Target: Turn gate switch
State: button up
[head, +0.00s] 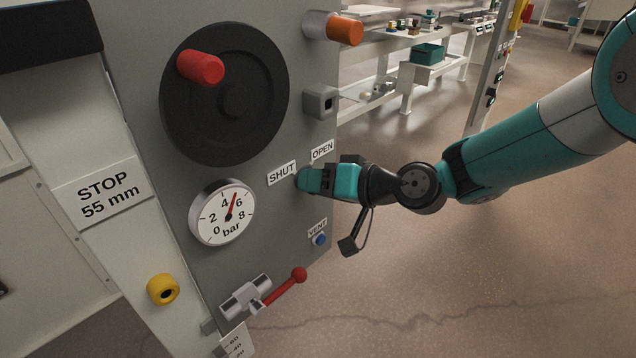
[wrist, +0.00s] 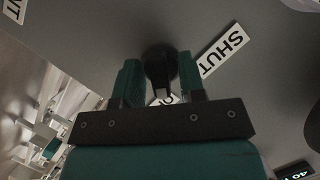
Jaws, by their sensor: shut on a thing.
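The gate switch (wrist: 158,66) is a dark round knob on the grey panel (head: 140,45), seen in the wrist view between the two teal fingers. My gripper (head: 304,179) is against the panel by the SHUT label (head: 282,173) and the OPEN label (head: 322,151). It hides the switch in the head view. The fingers stand on either side of the knob, and my gripper (wrist: 158,72) is shut on it. The SHUT label also shows in the wrist view (wrist: 223,51), right of the knob. Only part of the OPEN label shows there, between the fingers.
A black handwheel with a red handle (head: 200,67), a pressure gauge (head: 222,212), a red-handled valve lever (head: 285,289) and a blue VENT button (head: 320,240) crowd the panel. An orange knob (head: 344,30) juts out above. Open floor lies to the right.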

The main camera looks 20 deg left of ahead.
jog(key=n+t+h+b, duration=0.1)
jog(key=n, duration=0.2)
jog(key=shift+s+n+t+b, duration=0.1)
jog(key=shift+n+t+b, duration=0.2)
jog(key=shift+t+b, duration=0.1)
jog(key=shift+s+n+t+h+b, duration=0.1)
jog(key=shift+n+t+h+b, duration=0.4)
jog(key=shift+n+t+b, duration=0.6)
jog(key=n+t+b, duration=0.1)
jog(key=n+b, duration=0.1)
jog(key=n, duration=0.1)
jog(key=shift+s+a+f+h, duration=0.1)
jog(key=shift+h, duration=0.2)
jog(key=shift+n+t+b, duration=1.2)
jog(key=shift+n, duration=0.2)
jog(key=o, duration=0.6)
jog(key=shift+c, duration=0.2)
jog(key=p+v, duration=0.3)
jog(key=v, duration=1.4)
jog(key=shift+s+r, duration=0.15)
jog(key=shift+r, duration=0.15)
